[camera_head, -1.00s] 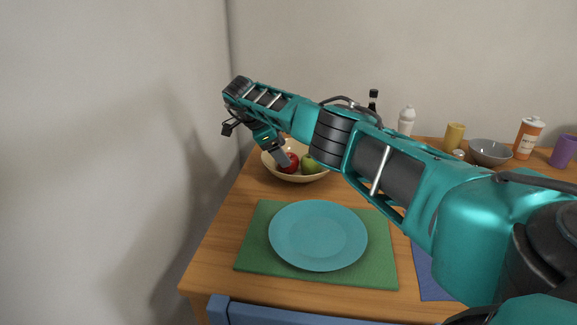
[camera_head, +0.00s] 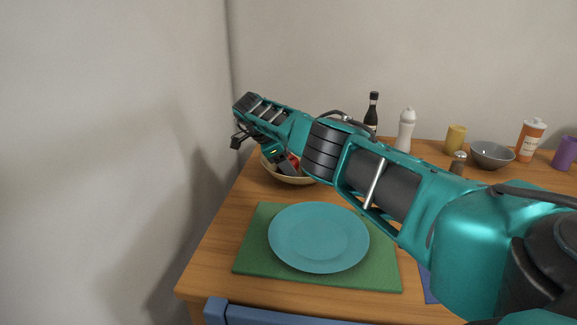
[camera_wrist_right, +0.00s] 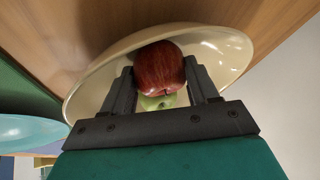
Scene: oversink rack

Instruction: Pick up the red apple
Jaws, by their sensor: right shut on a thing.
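The red apple (camera_wrist_right: 160,66) sits between the two fingers of my right gripper (camera_wrist_right: 160,84) in the right wrist view, inside a cream bowl (camera_wrist_right: 92,85). The gripper is shut on the apple. In the head view my right gripper (camera_head: 288,166) reaches down into the bowl (camera_head: 290,180), and only a sliver of the red apple (camera_head: 294,160) shows beside the fingers. A green apple (camera_wrist_right: 158,102) lies partly hidden behind the red one in the right wrist view. My left gripper is not in view.
A teal plate (camera_head: 318,237) lies on a green mat (camera_head: 250,262) in front of the bowl. A dark bottle (camera_head: 372,112), a white shaker (camera_head: 405,130), a yellow cup (camera_head: 455,138), a grey bowl (camera_head: 491,155) and an orange bottle (camera_head: 529,140) stand at the back right.

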